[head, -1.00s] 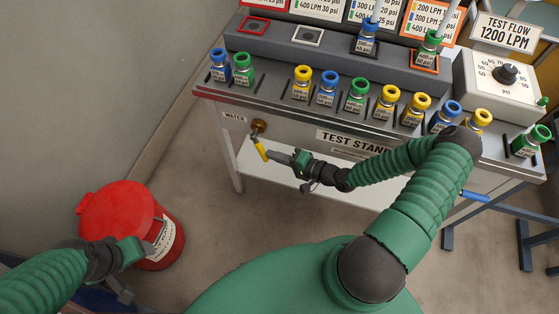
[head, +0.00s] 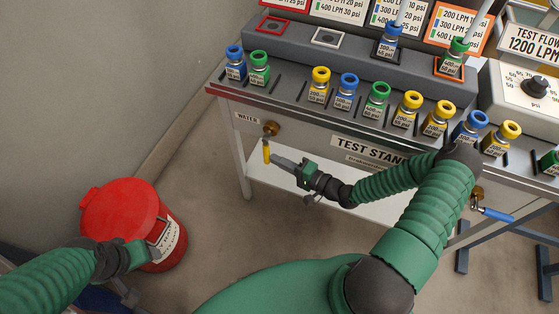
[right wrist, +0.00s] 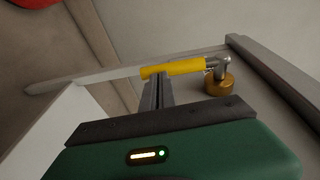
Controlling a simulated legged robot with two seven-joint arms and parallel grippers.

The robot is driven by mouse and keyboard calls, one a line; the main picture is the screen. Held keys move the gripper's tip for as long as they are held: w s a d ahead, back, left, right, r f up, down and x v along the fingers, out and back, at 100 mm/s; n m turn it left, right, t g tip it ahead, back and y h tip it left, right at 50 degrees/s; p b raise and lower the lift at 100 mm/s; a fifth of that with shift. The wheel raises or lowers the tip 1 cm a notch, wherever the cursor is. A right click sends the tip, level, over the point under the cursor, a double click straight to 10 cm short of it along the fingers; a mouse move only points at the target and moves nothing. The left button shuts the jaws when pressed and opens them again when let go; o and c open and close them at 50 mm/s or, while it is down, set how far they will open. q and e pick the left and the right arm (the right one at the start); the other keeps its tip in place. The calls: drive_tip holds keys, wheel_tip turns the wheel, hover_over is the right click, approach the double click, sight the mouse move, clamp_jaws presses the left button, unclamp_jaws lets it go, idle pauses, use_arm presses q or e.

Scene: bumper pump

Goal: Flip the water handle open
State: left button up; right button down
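The yellow water handle (head: 267,152) hangs down from a brass valve (head: 271,128) below the WATER label at the stand's left front. In the right wrist view, the handle (right wrist: 175,68) runs across the picture to its brass fitting (right wrist: 218,84). My right gripper (head: 274,158) is just right of the handle's lower part. In the wrist view its fingers (right wrist: 157,90) are together, with tips at the handle; the handle does not appear to be between them. Whether they touch is unclear. My left gripper (head: 152,250) is in front of the red can, its fingers hard to make out.
The test stand (head: 300,119) carries several coloured bottles along its top. A red lidded can (head: 120,212) stands on the floor at left. A blue handle (head: 497,214) is at the stand's right. Floor between can and stand is clear.

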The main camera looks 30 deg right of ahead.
drive_tip(key=p+v, duration=0.2)
drive_tip(key=v, duration=1.5)
drive_tip(key=shift+f+p, duration=0.2)
drive_tip(key=shift+p, duration=0.2)
